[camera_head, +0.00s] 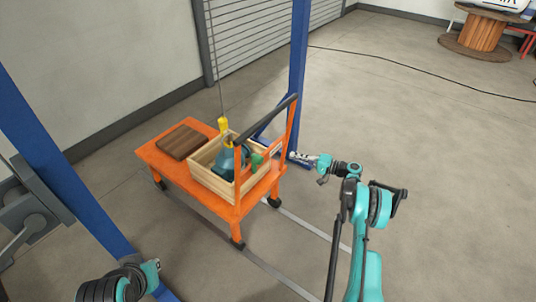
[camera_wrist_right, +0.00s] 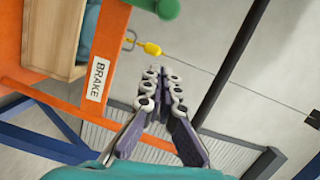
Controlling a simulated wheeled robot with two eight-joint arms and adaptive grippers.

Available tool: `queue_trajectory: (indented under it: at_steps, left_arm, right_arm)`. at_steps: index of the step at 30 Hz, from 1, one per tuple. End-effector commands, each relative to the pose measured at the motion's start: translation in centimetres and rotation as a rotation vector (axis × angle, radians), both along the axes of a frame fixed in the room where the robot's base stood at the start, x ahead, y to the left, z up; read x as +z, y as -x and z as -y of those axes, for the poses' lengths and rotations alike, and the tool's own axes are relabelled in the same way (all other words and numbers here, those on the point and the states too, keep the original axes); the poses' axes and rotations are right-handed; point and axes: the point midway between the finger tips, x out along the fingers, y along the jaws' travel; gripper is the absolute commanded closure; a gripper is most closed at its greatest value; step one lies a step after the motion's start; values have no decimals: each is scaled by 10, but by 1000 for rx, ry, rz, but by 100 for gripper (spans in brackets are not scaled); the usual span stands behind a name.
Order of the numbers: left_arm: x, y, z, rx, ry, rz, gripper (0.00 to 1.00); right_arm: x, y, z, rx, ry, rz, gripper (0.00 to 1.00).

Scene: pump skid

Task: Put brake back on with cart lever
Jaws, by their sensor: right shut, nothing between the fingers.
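The orange cart (camera_head: 225,208) stands on the floor in the middle of the head view, with an upright handle frame at its right end. The lever's green knob (camera_head: 257,160) is beside that frame, and the knob also shows at the top edge of the right wrist view (camera_wrist_right: 168,8). A white BRAKE label (camera_wrist_right: 98,79) is on the orange frame. My right gripper (camera_head: 298,157) is right of the frame, apart from the knob. Its fingers (camera_wrist_right: 163,78) are shut and empty.
A wooden crate (camera_head: 207,183) on the cart holds a blue-teal pump. A brown wooden block (camera_head: 182,142) lies beside it. A yellow hook (camera_head: 223,125) hangs on a cable over the crate. Blue posts (camera_head: 298,70) stand behind and at left.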

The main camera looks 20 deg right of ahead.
Motion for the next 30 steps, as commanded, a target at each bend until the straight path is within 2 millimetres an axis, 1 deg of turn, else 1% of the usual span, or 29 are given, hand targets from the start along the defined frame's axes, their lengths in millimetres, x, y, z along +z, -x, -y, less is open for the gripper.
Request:
queue_trajectory:
  at_steps: [3, 12, 17, 20, 30]
  left_arm:
    - [0, 0, 0, 0, 0, 0, 100]
    - [0, 0, 0, 0, 0, 0, 100]
    - [-4, 0, 0, 0, 0, 0, 100]
    - [-9, 0, 0, 0, 0, 0, 100]
    - [-33, 0, 0, 0, 0, 0, 100]
  right_arm:
    - [-5, 2, 3, -1, -11, 8, 100]
    - [-5, 2, 3, 0, -11, 8, 100]
    - [-6, -4, -5, 2, -10, 8, 100]
    - [-8, -14, -17, 2, -10, 8, 100]
    - [-11, -62, -71, 2, -10, 8, 100]
